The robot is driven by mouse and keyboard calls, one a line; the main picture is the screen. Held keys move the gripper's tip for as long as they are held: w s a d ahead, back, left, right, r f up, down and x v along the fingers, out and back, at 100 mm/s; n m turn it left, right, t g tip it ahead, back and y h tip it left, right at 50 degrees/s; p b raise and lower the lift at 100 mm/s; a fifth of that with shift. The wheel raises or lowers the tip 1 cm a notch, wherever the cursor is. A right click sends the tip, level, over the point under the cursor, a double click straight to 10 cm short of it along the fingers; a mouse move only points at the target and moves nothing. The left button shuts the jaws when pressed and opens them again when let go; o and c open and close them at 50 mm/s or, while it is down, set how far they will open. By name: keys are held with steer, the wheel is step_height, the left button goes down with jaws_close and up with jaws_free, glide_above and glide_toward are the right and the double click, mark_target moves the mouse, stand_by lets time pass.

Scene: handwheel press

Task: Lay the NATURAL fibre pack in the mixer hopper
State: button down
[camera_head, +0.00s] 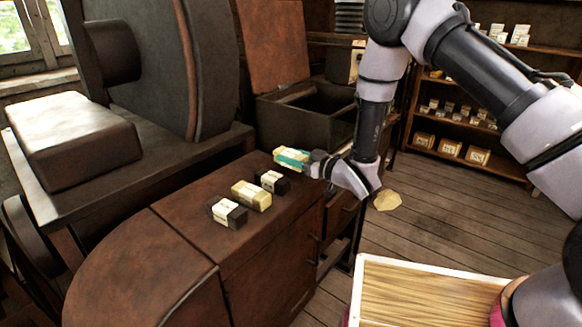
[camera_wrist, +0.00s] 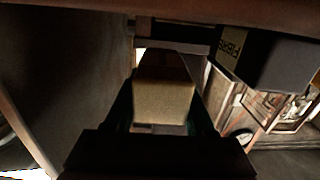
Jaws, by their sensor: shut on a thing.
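My gripper (camera_head: 291,157) is shut on a cream pack (camera_head: 287,152) at the far end of the brown cabinet top. The held pack fills the space between the fingers in the wrist view (camera_wrist: 163,98). I cannot read a label on it or tell whether it touches the cabinet. Another cream pack (camera_head: 251,195) lies on the cabinet between two dark packs (camera_head: 228,212) (camera_head: 272,182). An open dark box with a raised lid, perhaps the mixer hopper (camera_head: 310,130), stands beyond my gripper; its floor is mostly hidden.
A dark pack marked "FIBRE" (camera_wrist: 265,60) is close at the right in the wrist view. A large dark machine (camera_head: 160,75) stands left, with a pale block (camera_head: 72,140) on its bench. A wooden-topped surface (camera_head: 420,290) is at the front. Shelves (camera_head: 465,115) stand behind.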

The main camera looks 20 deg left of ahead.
steer(key=shift+f, duration=1.7)
steer(key=shift+f, duration=0.15)
steer(key=shift+c, duration=1.2)
jaws_free()
steer(key=shift+s, duration=0.1)
steer(key=v, duration=1)
steer(key=shift+d, duration=0.4)
